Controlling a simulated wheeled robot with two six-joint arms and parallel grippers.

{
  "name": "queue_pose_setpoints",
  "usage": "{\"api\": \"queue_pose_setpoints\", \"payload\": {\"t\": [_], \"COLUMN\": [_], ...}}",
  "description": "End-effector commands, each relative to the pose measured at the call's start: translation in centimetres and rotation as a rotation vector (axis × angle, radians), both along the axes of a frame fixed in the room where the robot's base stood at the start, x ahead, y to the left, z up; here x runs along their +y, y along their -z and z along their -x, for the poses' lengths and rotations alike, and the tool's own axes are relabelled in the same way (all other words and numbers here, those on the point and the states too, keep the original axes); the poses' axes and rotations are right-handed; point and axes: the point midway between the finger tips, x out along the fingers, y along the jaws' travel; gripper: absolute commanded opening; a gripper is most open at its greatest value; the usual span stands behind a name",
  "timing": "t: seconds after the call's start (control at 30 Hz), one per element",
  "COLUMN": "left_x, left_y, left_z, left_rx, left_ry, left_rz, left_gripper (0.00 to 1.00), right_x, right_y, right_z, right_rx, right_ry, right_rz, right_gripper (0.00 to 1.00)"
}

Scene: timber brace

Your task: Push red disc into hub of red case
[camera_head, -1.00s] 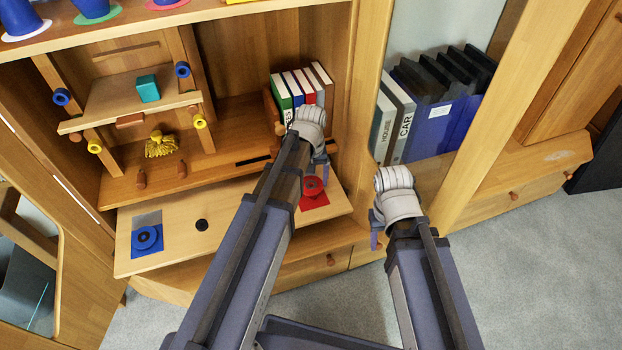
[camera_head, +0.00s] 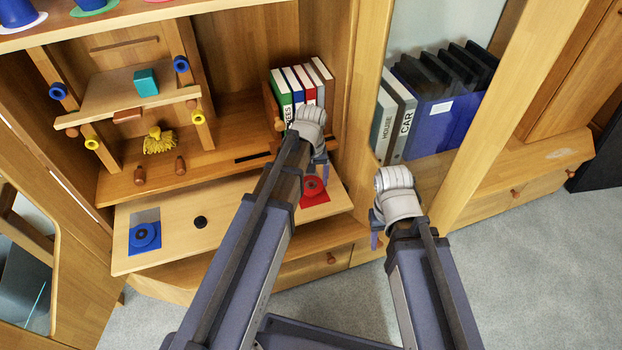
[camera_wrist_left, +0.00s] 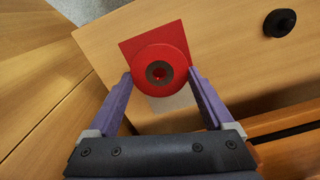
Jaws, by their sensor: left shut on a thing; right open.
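The red disc (camera_head: 313,184) is round with a dark ring at its centre. It also shows in the left wrist view (camera_wrist_left: 143,62), lying over the red square case (camera_wrist_left: 129,48). The case (camera_head: 321,201) lies on the pull-out board near its right end. My left gripper (camera_wrist_left: 159,77) is shut on the disc, one purple finger at each side. In the head view my left gripper (camera_head: 319,172) is partly hidden by its own wrist. Whether the disc sits down in the hub cannot be told. My right gripper (camera_head: 375,232) is open and empty, right of the board.
A blue disc on a blue square (camera_head: 144,236) lies at the board's left end. A black knob (camera_head: 200,222) stands on the wooden board (camera_head: 172,206). Several books (camera_head: 300,88) stand upright behind my left gripper. Binders (camera_head: 395,120) stand in the right compartment.

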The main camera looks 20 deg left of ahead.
Motion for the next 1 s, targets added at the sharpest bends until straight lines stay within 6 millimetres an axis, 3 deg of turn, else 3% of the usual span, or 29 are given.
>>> {"api": "queue_pose_setpoints", "payload": {"t": [1.0], "left_x": [0.0], "left_y": [1.6], "left_z": [0.0], "left_rx": [0.0], "left_ry": [0.0], "left_rz": [0.0], "left_gripper": [0.33], "right_x": [0.0], "right_y": [1.5], "right_z": [0.0], "right_rx": [0.0], "right_ry": [0.0], "right_rz": [0.0], "right_gripper": [0.5]}}
